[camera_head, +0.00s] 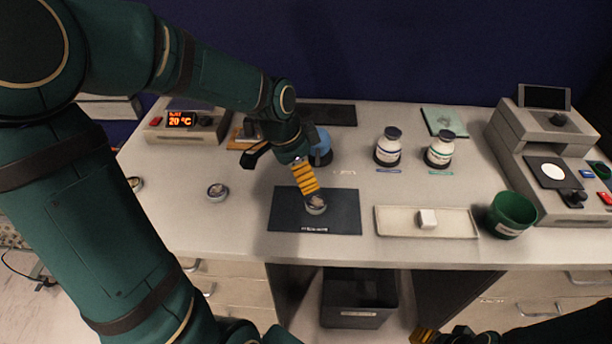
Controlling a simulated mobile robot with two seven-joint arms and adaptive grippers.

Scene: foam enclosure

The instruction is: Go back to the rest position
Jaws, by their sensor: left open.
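My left gripper (283,178) is open above the back of the dark mat (283,219). Its yellow ribbed finger points down close to a small round dish (316,207) on the mat. The gripper holds nothing that I can see, and I cannot tell whether the finger touches the dish. My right gripper (424,335) shows only in part at the bottom edge, low in front of the bench, so its jaws cannot be read.
Two bottles (388,150) (440,152), a white tray (460,224) with a white block, a green cup (512,212) and a grey instrument (530,150) stand to the right. A heater reading 20 °C (182,122) is at left. Another small dish (217,192) lies left of the mat.

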